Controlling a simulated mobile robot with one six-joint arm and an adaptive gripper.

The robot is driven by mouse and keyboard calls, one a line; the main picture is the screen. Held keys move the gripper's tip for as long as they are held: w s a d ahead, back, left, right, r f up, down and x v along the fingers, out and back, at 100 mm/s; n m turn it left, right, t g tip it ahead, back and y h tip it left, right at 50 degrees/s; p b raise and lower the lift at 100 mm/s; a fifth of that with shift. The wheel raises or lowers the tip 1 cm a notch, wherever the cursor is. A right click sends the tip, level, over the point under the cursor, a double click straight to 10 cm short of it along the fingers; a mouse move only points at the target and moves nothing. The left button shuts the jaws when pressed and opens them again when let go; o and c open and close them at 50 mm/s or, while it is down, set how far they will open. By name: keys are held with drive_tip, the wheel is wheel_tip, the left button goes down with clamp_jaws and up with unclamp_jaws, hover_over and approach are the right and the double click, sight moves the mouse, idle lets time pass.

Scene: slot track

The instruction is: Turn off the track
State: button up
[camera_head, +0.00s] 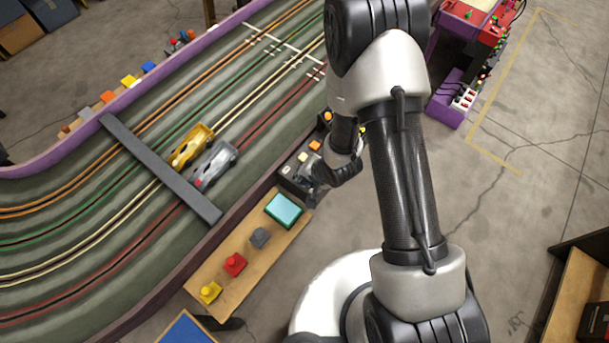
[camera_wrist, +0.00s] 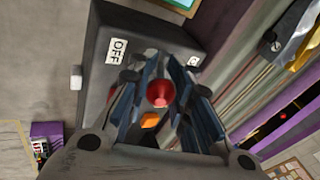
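The dark grey control box (camera_wrist: 150,25) fills the upper middle of the wrist view. It bears a white OFF label (camera_wrist: 117,50) on the left and a partly hidden label (camera_wrist: 195,61) on the right. My gripper (camera_wrist: 166,68) points at the box between these labels, its fingers a narrow gap apart. A round red part (camera_wrist: 160,93) and an orange part (camera_wrist: 150,120) show between the fingers. Any switch at the fingertips is hidden. In the head view, my gripper (camera_head: 316,190) is at the near end of the box (camera_head: 288,172), beside the track (camera_head: 110,230).
A gold car (camera_head: 190,147) and a silver car (camera_head: 215,165) are on the track by a grey crossbar (camera_head: 155,165). A wooden shelf (camera_head: 222,262) with coloured pieces runs along the track's near edge. Bare floor (camera_head: 510,215) lies to the right.

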drive_tip(key=o, duration=0.5)
drive_tip(key=shift+r, duration=0.1)
drive_tip(key=v, duration=1.2)
drive_tip(key=shift+d, duration=0.15)
